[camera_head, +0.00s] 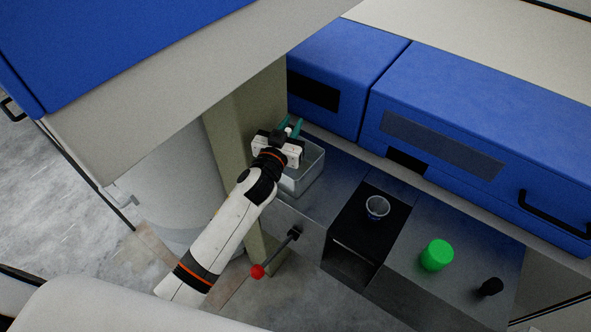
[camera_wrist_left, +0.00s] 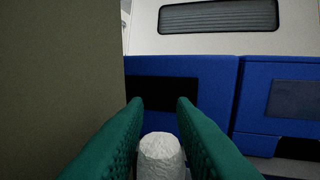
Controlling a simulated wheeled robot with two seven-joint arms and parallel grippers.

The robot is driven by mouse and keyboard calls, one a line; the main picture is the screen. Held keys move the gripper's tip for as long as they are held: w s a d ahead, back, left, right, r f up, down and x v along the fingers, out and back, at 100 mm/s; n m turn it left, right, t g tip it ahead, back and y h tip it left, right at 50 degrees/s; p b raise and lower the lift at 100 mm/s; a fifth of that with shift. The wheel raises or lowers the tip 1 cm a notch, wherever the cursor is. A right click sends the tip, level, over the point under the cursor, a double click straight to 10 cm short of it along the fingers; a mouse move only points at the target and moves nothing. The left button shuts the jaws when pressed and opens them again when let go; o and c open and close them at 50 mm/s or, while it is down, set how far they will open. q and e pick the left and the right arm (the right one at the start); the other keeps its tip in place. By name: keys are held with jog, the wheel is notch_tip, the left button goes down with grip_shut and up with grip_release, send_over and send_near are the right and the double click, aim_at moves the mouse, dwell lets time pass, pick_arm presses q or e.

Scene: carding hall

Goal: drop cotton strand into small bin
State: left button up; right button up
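My left gripper (camera_head: 290,127) has green fingers and is shut on a white cotton strand (camera_wrist_left: 160,157). The strand is a thick, rough white piece that fills the gap between the fingers in the left wrist view (camera_wrist_left: 160,108). In the head view the gripper is above the back left part of an open grey metal bin (camera_head: 312,172), partly covering it. A small grey cup-like container (camera_head: 377,207) stands on a black block to the right. I cannot tell which of these two is called the small bin. My right gripper is out of view.
A beige post (camera_head: 262,105) stands close left of the gripper. Blue machine covers (camera_head: 440,120) rise behind the metal ledge. A red-knobbed lever (camera_head: 258,271) sticks out in front. A green cylinder (camera_head: 437,255) and a black knob (camera_head: 491,287) are at the right.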

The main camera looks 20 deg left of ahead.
pick_arm(q)
jog(key=o, duration=0.4)
jog(key=s+a+b, duration=0.1)
jog(key=s+b, duration=0.1)
jog(key=s, duration=1)
